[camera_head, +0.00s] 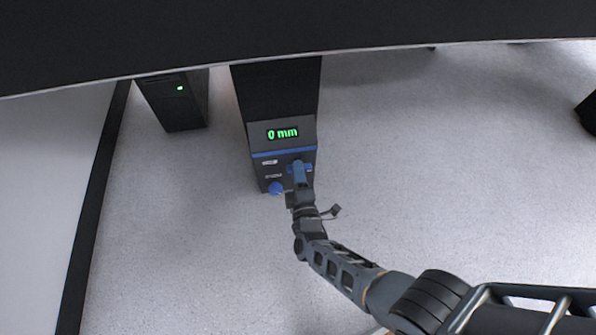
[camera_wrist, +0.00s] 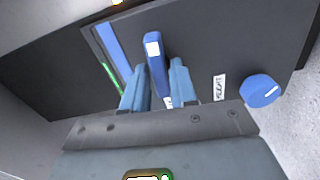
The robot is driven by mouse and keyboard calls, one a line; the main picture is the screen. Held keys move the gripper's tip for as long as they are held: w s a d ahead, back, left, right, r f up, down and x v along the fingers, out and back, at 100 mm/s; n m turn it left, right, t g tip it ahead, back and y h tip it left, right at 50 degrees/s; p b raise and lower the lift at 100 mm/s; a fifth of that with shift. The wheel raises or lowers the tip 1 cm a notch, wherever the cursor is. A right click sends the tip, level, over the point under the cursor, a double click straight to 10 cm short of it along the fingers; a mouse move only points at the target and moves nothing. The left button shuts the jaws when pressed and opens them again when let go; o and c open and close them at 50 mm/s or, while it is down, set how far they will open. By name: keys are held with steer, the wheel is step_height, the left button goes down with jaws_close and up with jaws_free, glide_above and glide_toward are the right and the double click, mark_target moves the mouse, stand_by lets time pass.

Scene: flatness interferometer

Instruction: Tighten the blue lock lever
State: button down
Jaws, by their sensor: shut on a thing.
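The blue lock lever (camera_wrist: 154,52) is a narrow blue bar with a white square near its end, standing out from the dark front panel in the wrist view. My gripper (camera_wrist: 158,75) has its two light-blue fingers on either side of the lever, shut on it. In the head view my gripper (camera_head: 300,178) reaches the right part of the control box's front (camera_head: 262,172). There the fingers and lever overlap, and the lever's base is mostly hidden.
A round blue knob (camera_wrist: 262,91) with a white mark sits beside the lever, next to a "HEIGHT" label (camera_wrist: 218,88). A green display (camera_head: 283,134) reads "0 mm" above. A dark box (camera_head: 176,103) with a green light stands left.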

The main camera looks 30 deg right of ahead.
steer(key=shift+f+n, duration=0.1)
steer(key=shift+n, duration=0.3)
steer(key=c, duration=1.1)
jaws_free()
steer(key=p+v, duration=0.2)
steer(key=v, duration=0.6)
steer(key=shift+p, duration=0.35)
